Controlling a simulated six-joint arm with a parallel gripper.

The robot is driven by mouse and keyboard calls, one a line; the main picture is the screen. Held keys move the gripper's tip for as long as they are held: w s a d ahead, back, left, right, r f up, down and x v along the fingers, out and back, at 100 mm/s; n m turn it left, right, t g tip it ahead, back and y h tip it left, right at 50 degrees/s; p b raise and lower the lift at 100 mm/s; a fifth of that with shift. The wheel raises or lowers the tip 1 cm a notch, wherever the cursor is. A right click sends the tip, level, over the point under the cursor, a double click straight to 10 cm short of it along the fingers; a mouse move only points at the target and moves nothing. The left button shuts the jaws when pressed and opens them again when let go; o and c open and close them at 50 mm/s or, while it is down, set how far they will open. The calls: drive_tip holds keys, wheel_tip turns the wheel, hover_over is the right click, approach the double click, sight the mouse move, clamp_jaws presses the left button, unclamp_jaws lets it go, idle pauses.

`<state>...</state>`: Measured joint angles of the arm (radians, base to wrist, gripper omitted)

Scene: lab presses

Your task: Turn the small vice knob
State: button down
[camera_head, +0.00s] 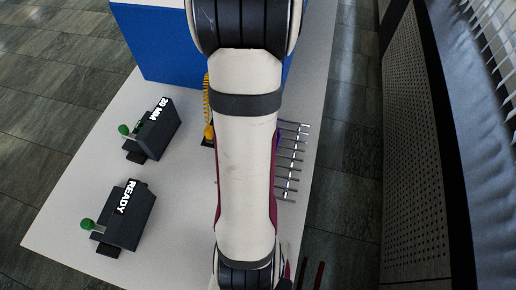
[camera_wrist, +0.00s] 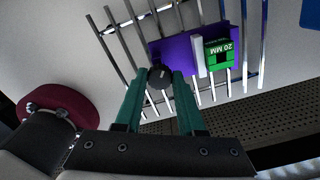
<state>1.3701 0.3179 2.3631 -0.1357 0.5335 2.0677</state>
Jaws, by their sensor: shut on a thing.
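In the wrist view, a small black round knob (camera_wrist: 160,77) sits at the lower left corner of a purple vice body (camera_wrist: 181,48). A green block marked 20 MM (camera_wrist: 219,52) lies against a pale jaw plate (camera_wrist: 198,57) on the vice. My gripper (camera_wrist: 159,84) has teal fingers, one on each side of the knob, and is shut on it. In the head view my arm covers the gripper and the knob, and only a sliver of purple shows beside the arm.
Parallel metal rods (camera_head: 292,165) lie around the vice. Two dark boxes with green knobs, labelled 20 MM (camera_head: 155,133) and READY (camera_head: 128,222), stand on the left of the white table (camera_head: 60,240). A blue block (camera_head: 160,50) stands at the back. A dark red round thing (camera_wrist: 62,105) is left of my gripper.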

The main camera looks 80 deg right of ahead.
drive_tip(key=shift+m, duration=0.3)
idle(0.4)
drive_tip(key=c, duration=0.5)
unclamp_jaws()
wheel_tip(320, 180, up, 16)
drive_tip(key=shift+f, duration=0.1)
